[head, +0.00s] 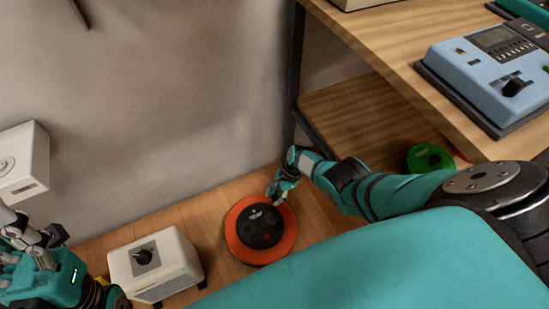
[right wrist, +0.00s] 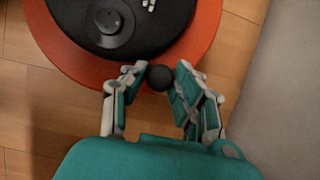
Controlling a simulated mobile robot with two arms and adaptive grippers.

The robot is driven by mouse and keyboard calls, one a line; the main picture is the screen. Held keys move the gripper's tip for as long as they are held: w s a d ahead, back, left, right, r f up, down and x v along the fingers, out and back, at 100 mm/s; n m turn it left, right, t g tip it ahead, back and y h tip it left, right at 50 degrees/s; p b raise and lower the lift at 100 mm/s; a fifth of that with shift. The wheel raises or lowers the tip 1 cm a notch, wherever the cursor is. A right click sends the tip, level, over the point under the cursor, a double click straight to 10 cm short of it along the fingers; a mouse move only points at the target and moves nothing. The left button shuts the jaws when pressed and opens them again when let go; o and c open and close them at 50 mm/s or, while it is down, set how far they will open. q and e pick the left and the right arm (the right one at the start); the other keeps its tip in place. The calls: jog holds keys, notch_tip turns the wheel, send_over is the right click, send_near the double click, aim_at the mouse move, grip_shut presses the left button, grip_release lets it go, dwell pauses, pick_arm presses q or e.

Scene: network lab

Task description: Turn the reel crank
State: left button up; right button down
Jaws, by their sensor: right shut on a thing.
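The reel is an orange disc (head: 237,241) with a black hub (head: 261,229), lying on the wooden floor near the wall. Its orange rim (right wrist: 211,38) and black hub (right wrist: 85,40) also show in the right wrist view. My right gripper (head: 276,192) is at the reel's upper right edge. In the right wrist view its fingers (right wrist: 160,80) are shut on the round black crank knob (right wrist: 160,78) beside the hub. The rest of the crank is not clearly visible. My left gripper (head: 22,238) is at the lower left, away from the reel; its fingertips are unclear.
A white box (head: 165,276) with a black knob stands on the floor left of the reel. A white box (head: 30,160) is at the wall. At right, a wooden table (head: 385,38) bears a blue device (head: 470,72); a green reel (head: 430,157) sits below.

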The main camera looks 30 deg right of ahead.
jog(key=shift+s+m, duration=0.3)
dwell(0.4)
jog(key=c, duration=1.3)
grip_release()
jog(key=shift+r, duration=0.1)
jog(key=shift+w, duration=0.1)
jog(key=shift+r, duration=5)
